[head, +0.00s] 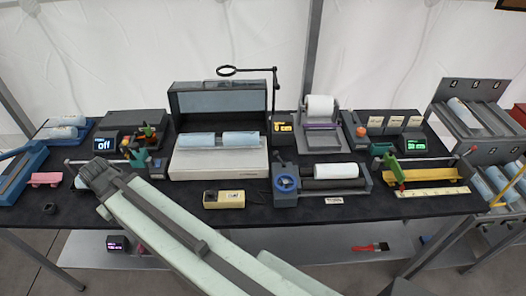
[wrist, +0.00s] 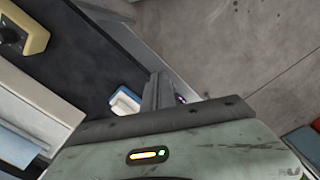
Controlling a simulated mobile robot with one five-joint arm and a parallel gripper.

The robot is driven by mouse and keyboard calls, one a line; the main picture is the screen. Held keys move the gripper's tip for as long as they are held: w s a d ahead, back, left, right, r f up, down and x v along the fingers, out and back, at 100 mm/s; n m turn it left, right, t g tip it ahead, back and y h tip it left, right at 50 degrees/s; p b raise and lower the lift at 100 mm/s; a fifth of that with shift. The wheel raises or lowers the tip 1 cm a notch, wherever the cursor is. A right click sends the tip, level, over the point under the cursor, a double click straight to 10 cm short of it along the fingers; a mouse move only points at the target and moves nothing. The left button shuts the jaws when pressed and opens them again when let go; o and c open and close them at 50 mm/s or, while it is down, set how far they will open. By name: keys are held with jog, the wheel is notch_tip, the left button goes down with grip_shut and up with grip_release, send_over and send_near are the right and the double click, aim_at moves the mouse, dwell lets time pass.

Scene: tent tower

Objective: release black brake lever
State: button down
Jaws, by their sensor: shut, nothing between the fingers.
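My gripper (wrist: 158,92) is shut and empty in the wrist view, its fingers together above the dark tabletop near its edge. In the head view my arm reaches to the left part of the table, and its dark end (head: 100,174) covers what lies behind it. I cannot pick out a black brake lever with certainty in either view. A small white and blue piece (wrist: 123,102) lies just left of the fingers in the wrist view. I cannot tell whether they touch.
A white machine (head: 220,163) with an open lid stands behind. A display (head: 104,143) reads "off". Grey floor lies beyond the front edge.

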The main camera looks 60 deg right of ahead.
jog(key=s+d+r+n+g+h+p, duration=0.1)
jog(key=s+d+r+n+h, duration=0.1)
jog(key=d, duration=1)
jog(key=s+d+r+n+g+h+p, duration=0.1)
jog(key=s+d+r+n+g+p, duration=0.15)
jog(key=d, duration=1.05)
jog(key=s+d+r+n+g, duration=0.1)
jog(key=s+d+r+n, duration=0.1)
jog(key=s+d, duration=0.2)
jog(key=s+d+r+n+g+h, duration=0.1)
jog(key=s+d, duration=0.4)
jog(key=d, duration=0.6)
jog(key=shift+r+n, duration=0.55)
jog(key=shift+r, duration=0.4)
jog(key=shift+g, duration=0.25)
jog(key=shift+h, duration=0.3)
jog(key=b+x, duration=0.2)
jog(key=x, duration=0.1)
jog(key=b+x, duration=0.5)
jog(key=x, duration=0.1)
jog(key=shift+a+f+b, duration=0.15)
jog(key=shift+f+b, duration=0.2)
jog(key=shift+f, duration=0.2)
jog(key=shift+s+d+r+p, duration=0.85)
jog(key=shift+s+d+r, duration=0.05)
jog(key=shift+s+d, duration=0.6)
